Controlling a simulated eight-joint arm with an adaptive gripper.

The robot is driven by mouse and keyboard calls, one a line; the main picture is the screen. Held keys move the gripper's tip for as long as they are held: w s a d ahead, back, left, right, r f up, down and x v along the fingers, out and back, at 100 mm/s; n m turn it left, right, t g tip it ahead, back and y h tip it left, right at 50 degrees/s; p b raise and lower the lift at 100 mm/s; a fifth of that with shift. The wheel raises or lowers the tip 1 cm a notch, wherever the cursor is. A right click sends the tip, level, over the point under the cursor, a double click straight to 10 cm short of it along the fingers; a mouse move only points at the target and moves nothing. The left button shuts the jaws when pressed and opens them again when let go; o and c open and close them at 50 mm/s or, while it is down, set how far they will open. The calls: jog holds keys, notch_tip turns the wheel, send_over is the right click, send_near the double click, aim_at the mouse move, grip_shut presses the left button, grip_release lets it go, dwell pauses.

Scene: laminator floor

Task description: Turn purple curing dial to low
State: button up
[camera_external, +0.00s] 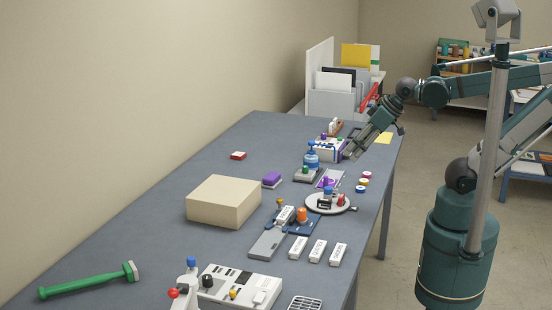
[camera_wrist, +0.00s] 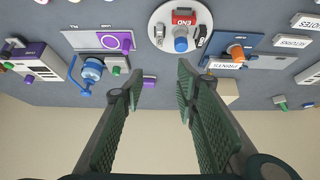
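A round purple dial (camera_external: 327,182) with a pale ring sits on a grey plate near the middle of the bench. It also shows in the wrist view (camera_wrist: 117,41), at upper left. A white box with a purple panel (camera_external: 327,151) stands farther back, and it shows at the left edge of the wrist view (camera_wrist: 38,66) with a purple knob (camera_wrist: 29,79) on it. I cannot read which one is marked curing, nor any setting. My gripper (camera_external: 347,156) is open and empty, above the bench's right side by the box. In the wrist view, its fingers (camera_wrist: 160,85) are wide apart.
A blue bottle-like part (camera_external: 312,160) on a grey base stands close to the dial plate. A round white tray (camera_external: 345,208) with small parts lies nearer the front. The bench's back left is mostly clear.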

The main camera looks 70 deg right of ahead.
jog(key=w+d+r+n+g+h+p, duration=0.1)
jog(key=w+d+r+g+p, duration=0.1)
jog(key=w+d+r+p, duration=0.5)
jog(key=n+g+y+p, duration=0.1)
jog(key=n+g+p, duration=0.35)
jog(key=p, duration=0.65)
send_over(324, 134)
jog(key=shift+m+g, duration=0.35)
jog(key=shift+m, duration=0.1)
jog(key=f, duration=1)
jog(key=shift+w+d+f, duration=0.1)
jog(key=shift+d+f, duration=0.15)
jog(key=shift+f, duration=0.1)
jog(key=shift+f+p, duration=0.3)
jog(key=shift+f, duration=3.5)
